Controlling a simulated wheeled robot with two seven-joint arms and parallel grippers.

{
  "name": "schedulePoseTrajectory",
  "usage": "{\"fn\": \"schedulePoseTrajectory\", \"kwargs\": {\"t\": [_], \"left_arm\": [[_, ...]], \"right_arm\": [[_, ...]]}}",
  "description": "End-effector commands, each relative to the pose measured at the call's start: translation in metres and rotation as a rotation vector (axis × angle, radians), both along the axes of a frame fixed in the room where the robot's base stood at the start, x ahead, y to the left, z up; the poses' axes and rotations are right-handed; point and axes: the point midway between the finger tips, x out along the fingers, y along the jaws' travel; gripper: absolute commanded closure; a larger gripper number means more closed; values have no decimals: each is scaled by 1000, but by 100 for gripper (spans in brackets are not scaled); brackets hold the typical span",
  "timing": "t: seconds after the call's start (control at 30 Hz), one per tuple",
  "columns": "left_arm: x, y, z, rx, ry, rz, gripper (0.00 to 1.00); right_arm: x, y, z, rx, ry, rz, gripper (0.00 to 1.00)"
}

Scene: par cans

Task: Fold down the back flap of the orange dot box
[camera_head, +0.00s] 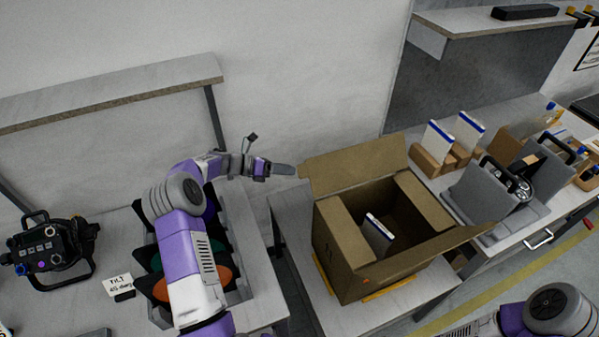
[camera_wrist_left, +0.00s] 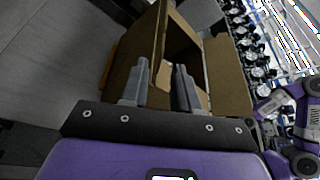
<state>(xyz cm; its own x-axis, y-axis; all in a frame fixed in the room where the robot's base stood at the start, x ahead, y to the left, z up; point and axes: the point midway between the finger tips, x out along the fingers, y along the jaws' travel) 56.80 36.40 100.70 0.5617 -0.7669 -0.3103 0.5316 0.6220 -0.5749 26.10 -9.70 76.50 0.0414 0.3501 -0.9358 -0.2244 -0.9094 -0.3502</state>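The open brown cardboard box (camera_head: 358,272) stands on a grey table right of centre in the head view. Its back flap (camera_head: 352,167) stands up and leans back toward the wall. The front flap (camera_head: 425,253) sticks outward, and the side panels look folded inward. A white and blue item (camera_head: 378,232) is inside. I cannot make out an orange dot clearly. My left gripper (camera_head: 284,170) is just left of the back flap, pointing right, apart from it. In the left wrist view its fingers (camera_wrist_left: 160,88) are apart and empty, with the box (camera_wrist_left: 158,45) beyond. My right gripper is out of view.
A grey bin (camera_head: 240,270) with dark, green and orange contents sits under my left arm. A black stage light (camera_head: 50,247) and a label card (camera_head: 119,284) are at left. The right-hand bench holds small boxes (camera_head: 440,147) and grey holders (camera_head: 482,192).

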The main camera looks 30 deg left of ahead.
Motion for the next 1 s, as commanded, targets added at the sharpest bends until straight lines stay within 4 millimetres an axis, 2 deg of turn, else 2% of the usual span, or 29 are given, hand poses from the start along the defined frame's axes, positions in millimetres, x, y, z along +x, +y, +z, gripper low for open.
{"fn": "schedulePoseTrajectory", "kwargs": {"t": [0.1,0.3,0.67,0.87,1.0], "left_arm": [[12,-17,-8,0,1,-3,70],[25,-35,-15,2,1,-3,70],[28,-39,-17,3,0,-2,70],[28,-39,-17,3,0,-2,100],[28,-39,-17,3,0,-2,100]], "right_arm": [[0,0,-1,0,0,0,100],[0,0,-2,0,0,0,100],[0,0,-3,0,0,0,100],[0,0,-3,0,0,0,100],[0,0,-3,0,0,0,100]]}}
